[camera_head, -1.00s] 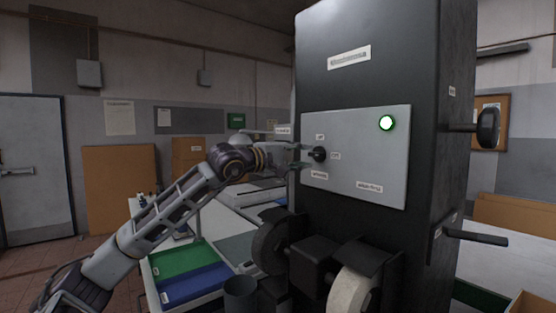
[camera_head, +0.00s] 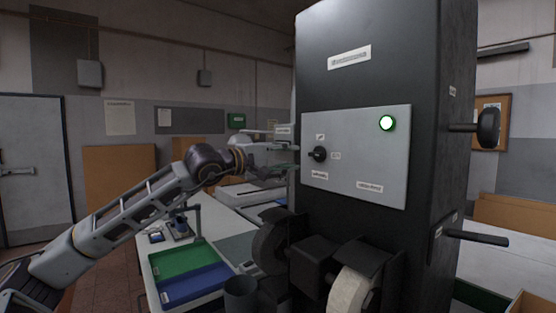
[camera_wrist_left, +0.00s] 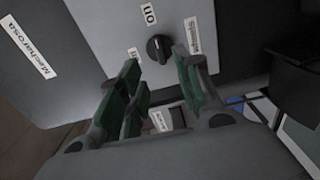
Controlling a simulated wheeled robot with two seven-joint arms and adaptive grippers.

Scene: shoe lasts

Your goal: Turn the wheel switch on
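The wheel switch is a small black knob (camera_head: 318,154) on the light grey panel (camera_head: 365,150) of a tall dark machine. My left gripper (camera_head: 294,157) is just left of the panel, apart from the knob. In the left wrist view the knob (camera_wrist_left: 159,48) stands beyond the fingertips, near the "on" label (camera_wrist_left: 149,14). The left gripper's green-padded fingers (camera_wrist_left: 160,72) are spread with nothing between them. My right gripper is not in view.
Below the panel, rollers (camera_head: 350,292) stick out from the machine. A handwheel (camera_head: 488,128) and a lever (camera_head: 478,237) project from its right side. At left, a table holds a green tray (camera_head: 180,258) and a blue tray (camera_head: 194,283).

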